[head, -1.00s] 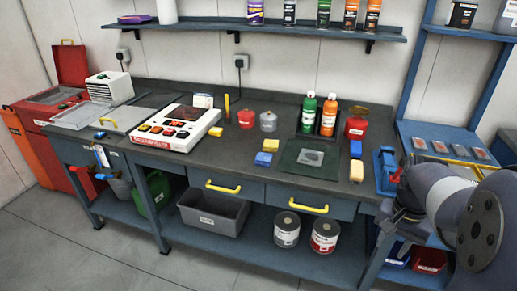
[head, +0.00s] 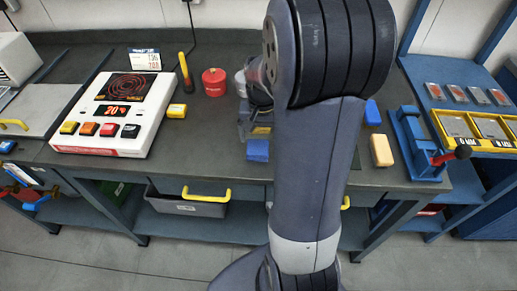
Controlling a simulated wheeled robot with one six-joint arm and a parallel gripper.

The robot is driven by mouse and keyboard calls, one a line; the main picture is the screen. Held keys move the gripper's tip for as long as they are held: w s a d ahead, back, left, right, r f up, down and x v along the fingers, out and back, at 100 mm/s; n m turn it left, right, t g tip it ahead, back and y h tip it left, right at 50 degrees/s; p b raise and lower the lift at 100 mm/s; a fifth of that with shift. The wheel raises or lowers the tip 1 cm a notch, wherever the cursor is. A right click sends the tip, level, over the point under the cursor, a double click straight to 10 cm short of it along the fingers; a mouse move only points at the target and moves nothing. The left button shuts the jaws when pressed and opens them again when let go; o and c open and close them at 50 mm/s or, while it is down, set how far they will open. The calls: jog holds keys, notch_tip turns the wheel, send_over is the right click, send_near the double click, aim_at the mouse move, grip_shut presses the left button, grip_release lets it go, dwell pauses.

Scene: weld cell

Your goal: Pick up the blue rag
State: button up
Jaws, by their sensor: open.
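A blue folded piece (head: 257,149) that looks like the rag lies on the dark workbench, near its front edge. A second blue piece (head: 372,112) lies to the right of my arm; I cannot tell from its shape whether it is cloth or a block. My gripper (head: 255,122) is low over the bench, just behind the first blue piece, pointing down and open. A bit of yellow (head: 261,130) shows by the fingers. My arm hides part of the gripper and the bench behind it. I cannot tell whether the fingers touch anything.
A red canister (head: 214,82) stands behind, left of my gripper. A cream block (head: 381,150) and a blue vise-like fixture (head: 412,140) are at right.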

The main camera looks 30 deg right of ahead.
aim_at(258, 147)
jog(key=f, duration=0.1)
jog(key=w+f, duration=0.1)
jog(key=f, duration=0.2)
jog(key=shift+w+a+f+p, duration=0.15)
jog(key=shift+a+f+p, duration=0.1)
jog(key=shift+p, duration=0.1)
jog(key=shift+f, duration=0.4)
jog(key=c, duration=1.1)
